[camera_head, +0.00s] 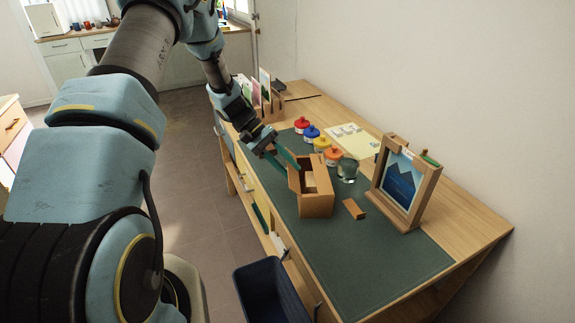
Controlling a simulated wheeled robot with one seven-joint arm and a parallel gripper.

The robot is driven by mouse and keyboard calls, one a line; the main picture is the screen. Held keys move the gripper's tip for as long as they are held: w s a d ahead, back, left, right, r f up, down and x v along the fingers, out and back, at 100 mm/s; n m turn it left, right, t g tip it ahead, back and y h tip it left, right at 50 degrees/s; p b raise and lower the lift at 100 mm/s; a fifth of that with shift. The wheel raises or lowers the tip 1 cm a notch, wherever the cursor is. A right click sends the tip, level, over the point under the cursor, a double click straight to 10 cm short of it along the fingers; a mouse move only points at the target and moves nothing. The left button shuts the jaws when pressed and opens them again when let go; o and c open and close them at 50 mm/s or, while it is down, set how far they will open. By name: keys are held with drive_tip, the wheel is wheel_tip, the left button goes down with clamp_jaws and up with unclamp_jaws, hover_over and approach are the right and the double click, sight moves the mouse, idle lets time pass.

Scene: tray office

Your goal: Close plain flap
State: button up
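A small light-brown box (317,205) stands on the green desk mat, with its top partly open and its dark inside showing. A plain brown flap or panel (294,181) stands up at the box's left side. My gripper (292,169) reaches in from the upper left, with its teal fingertips at the flap's upper edge. The two fingers look apart, with nothing seen between them. Whether they touch the flap cannot be told. Part of the flap and the box's far left corner is hidden behind the fingers.
A small orange-brown block (354,209) lies right of the box. Several paint jars (321,144) and a glass (347,171) stand behind it. A framed mountain picture (403,184) stands at the right. A dark bin (268,292) is below the desk's front edge. The mat's near part (375,270) is clear.

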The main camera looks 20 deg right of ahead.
clamp_jaws()
idle(1.4)
